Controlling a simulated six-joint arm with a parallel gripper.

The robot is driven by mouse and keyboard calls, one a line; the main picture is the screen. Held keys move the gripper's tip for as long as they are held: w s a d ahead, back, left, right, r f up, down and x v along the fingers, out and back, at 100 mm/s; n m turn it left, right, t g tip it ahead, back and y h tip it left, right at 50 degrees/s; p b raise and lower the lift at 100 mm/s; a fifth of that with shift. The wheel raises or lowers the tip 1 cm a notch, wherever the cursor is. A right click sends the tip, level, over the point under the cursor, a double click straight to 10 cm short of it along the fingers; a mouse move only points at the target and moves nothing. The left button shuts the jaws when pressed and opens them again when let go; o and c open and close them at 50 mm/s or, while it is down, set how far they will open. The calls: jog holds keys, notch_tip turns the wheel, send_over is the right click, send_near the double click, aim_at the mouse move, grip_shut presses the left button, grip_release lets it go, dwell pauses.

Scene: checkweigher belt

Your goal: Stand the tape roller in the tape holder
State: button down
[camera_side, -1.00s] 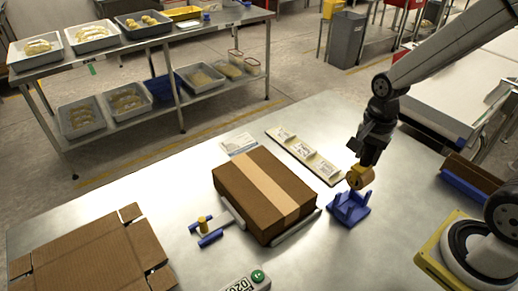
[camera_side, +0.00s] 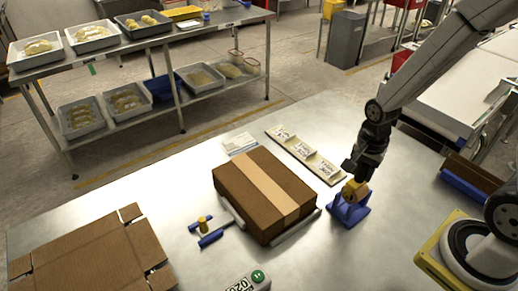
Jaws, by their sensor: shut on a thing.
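The tape roller (camera_side: 353,192) is a small tan and yellow piece held at the tip of my gripper (camera_side: 357,182). The blue tape holder (camera_side: 349,210) stands on the metal table just right of the taped box. My gripper points down and is shut on the roller, directly over the holder. The roller's lower part overlaps the top of the holder in the picture; whether it is seated or only just above is too small to tell.
A closed cardboard box (camera_side: 265,195) with a tape strip lies left of the holder. A long tray with labelled cards (camera_side: 305,154) lies behind it. A blue tool with a yellow knob (camera_side: 206,229) and flattened cardboard (camera_side: 95,255) are at left. Bare table (camera_side: 350,255) lies in front.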

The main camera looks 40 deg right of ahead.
aim_at(358, 182)
jog(key=shift+f, duration=2.15)
jog(key=shift+c, duration=1.2)
grip_release()
jog(key=shift+r, duration=3.9)
jog(key=shift+a, duration=0.1)
